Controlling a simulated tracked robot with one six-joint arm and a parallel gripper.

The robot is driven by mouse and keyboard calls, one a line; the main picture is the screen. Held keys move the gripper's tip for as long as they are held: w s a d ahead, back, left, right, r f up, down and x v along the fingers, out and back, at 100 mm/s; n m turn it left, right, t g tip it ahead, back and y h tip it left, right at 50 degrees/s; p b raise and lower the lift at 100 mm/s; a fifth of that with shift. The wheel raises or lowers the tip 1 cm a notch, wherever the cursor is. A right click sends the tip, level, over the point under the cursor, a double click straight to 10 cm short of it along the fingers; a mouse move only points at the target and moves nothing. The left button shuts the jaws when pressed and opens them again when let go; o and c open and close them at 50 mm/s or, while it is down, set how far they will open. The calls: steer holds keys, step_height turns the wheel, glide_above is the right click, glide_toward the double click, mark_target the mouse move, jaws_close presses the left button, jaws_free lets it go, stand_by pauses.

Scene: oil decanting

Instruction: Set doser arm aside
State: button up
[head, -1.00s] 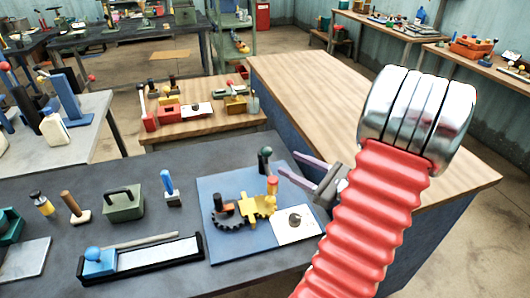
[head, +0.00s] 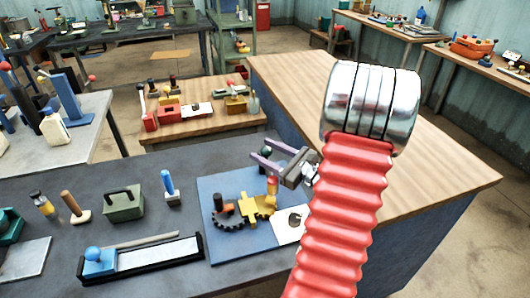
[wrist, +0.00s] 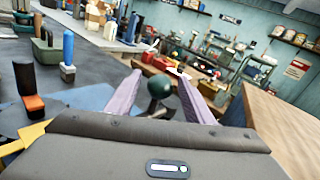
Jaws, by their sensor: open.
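A part with a dark green ball knob (wrist: 160,86) on a short stem stands at the far right corner of the blue mat (head: 212,190); I take it to be the doser arm. My gripper (head: 260,149) is open, its two purple fingers on either side of the knob. In the wrist view the knob shows between the fingers (wrist: 160,78), and I see no clear contact. In the head view the gripper hides most of this part.
The mat also bears a yellow bracket (head: 254,206), a dark gear (head: 229,217), a red-orange peg (head: 272,187) and a white plate (head: 290,231). A black tray (head: 150,262), a green box (head: 123,205) and a blue-handled tool (head: 169,186) stand to the left.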

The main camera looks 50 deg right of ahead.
steer(key=shift+c, duration=0.5)
jaws_close()
steer(key=shift+a, duration=0.1)
